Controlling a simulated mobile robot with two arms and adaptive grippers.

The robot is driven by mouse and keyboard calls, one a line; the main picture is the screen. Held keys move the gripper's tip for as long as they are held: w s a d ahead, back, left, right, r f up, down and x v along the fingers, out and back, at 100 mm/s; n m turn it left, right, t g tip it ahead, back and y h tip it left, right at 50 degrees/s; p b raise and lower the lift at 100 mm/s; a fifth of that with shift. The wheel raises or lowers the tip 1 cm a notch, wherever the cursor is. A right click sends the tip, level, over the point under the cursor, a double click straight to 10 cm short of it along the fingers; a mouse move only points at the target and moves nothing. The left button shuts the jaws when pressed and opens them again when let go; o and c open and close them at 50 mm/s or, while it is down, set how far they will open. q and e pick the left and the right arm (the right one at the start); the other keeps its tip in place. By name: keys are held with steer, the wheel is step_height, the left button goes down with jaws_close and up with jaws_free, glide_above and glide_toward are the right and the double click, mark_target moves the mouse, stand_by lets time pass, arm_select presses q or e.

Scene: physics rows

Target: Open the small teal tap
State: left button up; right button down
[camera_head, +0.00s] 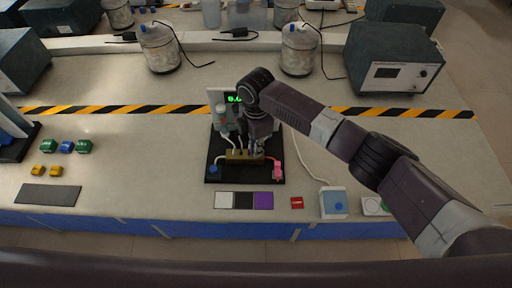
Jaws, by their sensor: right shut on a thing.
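A brass manifold (238,155) sits on a black board (218,151) on the bench, with thin tubes rising from it. My right gripper (258,149) points down at the right part of the manifold. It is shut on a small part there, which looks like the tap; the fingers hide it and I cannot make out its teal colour. A blue knob (213,169) is at the board's left and a pink fitting (277,170) at its right. My left gripper is not in view.
A display unit (218,97) with green digits stands behind the board. White, black and purple tiles (263,200) lie in front. A blue-topped box (334,203) is at front right, several coloured blocks (66,147) at left. Grey instruments (392,58) stand behind.

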steer(key=c, duration=2.1)
jaws_free()
step_height(320, 180, up, 12)
